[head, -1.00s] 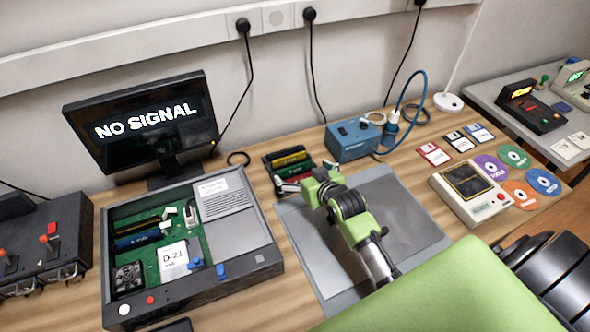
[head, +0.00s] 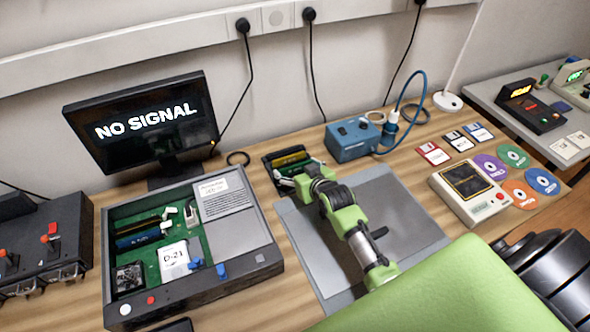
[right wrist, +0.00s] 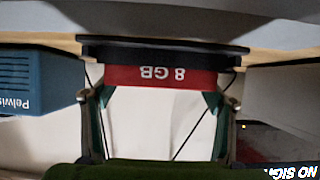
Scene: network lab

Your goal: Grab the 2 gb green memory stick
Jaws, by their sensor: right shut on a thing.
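A black rack (head: 269,174) on the table holds a yellow stick (head: 289,156) and a green memory stick (head: 293,166); their labels are too small to read in the head view. My right gripper (head: 289,181) is at the rack's front side, in front of the green stick. In the right wrist view, which is upside down, a red stick marked 8 GB (right wrist: 160,76) sits between the fingertips of my right gripper (right wrist: 160,97), shut on it. I cannot tell whether it is clear of the rack. My left gripper is out of view.
A grey mat (head: 405,215) lies right of the rack. A blue box (head: 352,140) stands behind it. An open computer case (head: 262,240) with a monitor (head: 140,122) behind is to the left. Floppy disks (head: 433,153), discs (head: 514,156) and a beige device (head: 468,195) are on the right.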

